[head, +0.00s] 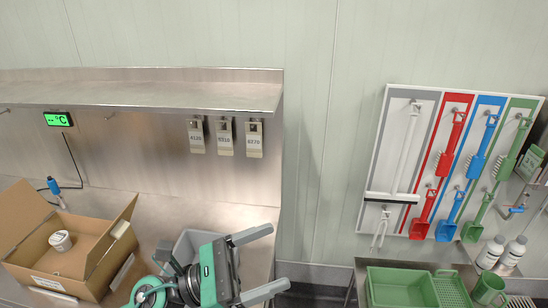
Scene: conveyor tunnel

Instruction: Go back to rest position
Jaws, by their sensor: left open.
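My left gripper (273,260) shows at the bottom centre of the head view. Its two grey fingers are spread wide and point to the right, with nothing between them. It is beside the right end of the steel bench, and the wrist, with green and dark parts, covers part of a grey bin (188,246). My right gripper is not in view.
An open cardboard box (65,262) on the bench holds a white tub (61,240). A steel shelf (140,92) overhangs the bench, with several hanging tags below. At right, a tool board (455,165) hangs above a green tray (402,288) and white bottles (491,252).

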